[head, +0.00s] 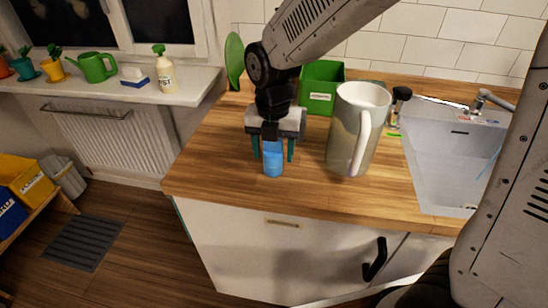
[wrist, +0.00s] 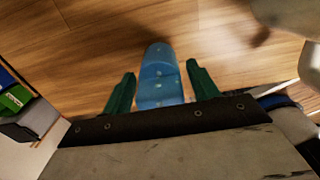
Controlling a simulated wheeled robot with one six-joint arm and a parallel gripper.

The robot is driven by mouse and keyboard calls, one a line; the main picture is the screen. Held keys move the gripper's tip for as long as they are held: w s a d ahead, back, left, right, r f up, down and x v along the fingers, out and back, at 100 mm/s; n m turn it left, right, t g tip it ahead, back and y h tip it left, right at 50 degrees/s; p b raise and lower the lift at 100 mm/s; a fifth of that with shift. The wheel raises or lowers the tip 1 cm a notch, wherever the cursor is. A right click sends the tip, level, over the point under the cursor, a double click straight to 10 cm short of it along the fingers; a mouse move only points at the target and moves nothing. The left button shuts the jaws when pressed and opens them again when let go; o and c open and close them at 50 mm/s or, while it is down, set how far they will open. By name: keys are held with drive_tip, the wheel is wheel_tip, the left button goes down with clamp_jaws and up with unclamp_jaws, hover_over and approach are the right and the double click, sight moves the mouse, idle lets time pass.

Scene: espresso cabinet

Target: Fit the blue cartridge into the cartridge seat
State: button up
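The blue cartridge (head: 273,166) stands near the front edge of the wooden counter, below my gripper. It also shows in the wrist view (wrist: 160,80), translucent blue with a rounded end, between the fingers. My gripper (head: 273,158) points down with one green finger on each side of the cartridge. In the wrist view my gripper (wrist: 162,82) shows a gap between each finger and the cartridge, so it is open around it and not holding it. I cannot make out the cartridge seat in either view.
A large pale pitcher (head: 346,135) stands close right of my gripper. A green bin (head: 318,97) is behind, and a sink (head: 450,165) lies to the right. The wooden counter (head: 215,150) is clear on the left. A cabinet with a black handle (head: 375,260) is below.

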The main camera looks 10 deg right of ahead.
drive_tip(key=c, duration=0.8)
drive_tip(key=shift+c, duration=0.2)
drive_tip(key=shift+r, duration=0.15)
